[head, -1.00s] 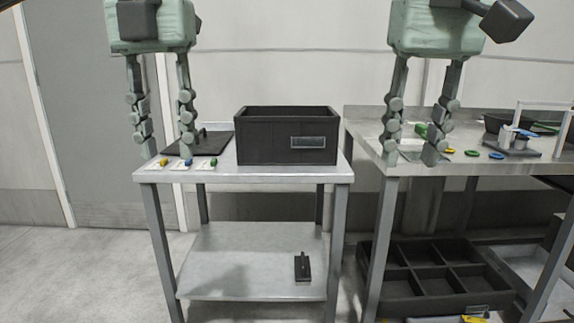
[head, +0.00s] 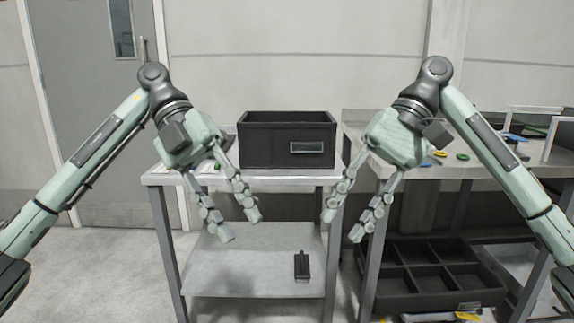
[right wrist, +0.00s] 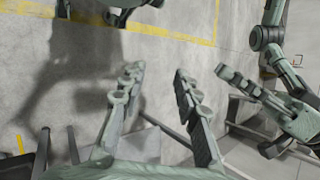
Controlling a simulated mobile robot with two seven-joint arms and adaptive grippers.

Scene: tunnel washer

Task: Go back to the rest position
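My left gripper (head: 240,230) hangs in the head view in front of the small grey table, its fingers spread apart and nothing between them. My right gripper (head: 342,222) hangs to the right of it, in front of the gap between the two tables, also with fingers apart and empty. In the right wrist view the right gripper's fingers (right wrist: 160,105) stand apart over grey floor with yellow lines. Both forearms angle inward from the lower corners of the head view.
A black bin (head: 262,150) stands on the small table (head: 300,176). A black object (head: 301,266) lies on its lower shelf. The workbench (head: 480,171) on the right bears small coloured parts. A divided black crate (head: 400,296) sits below it.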

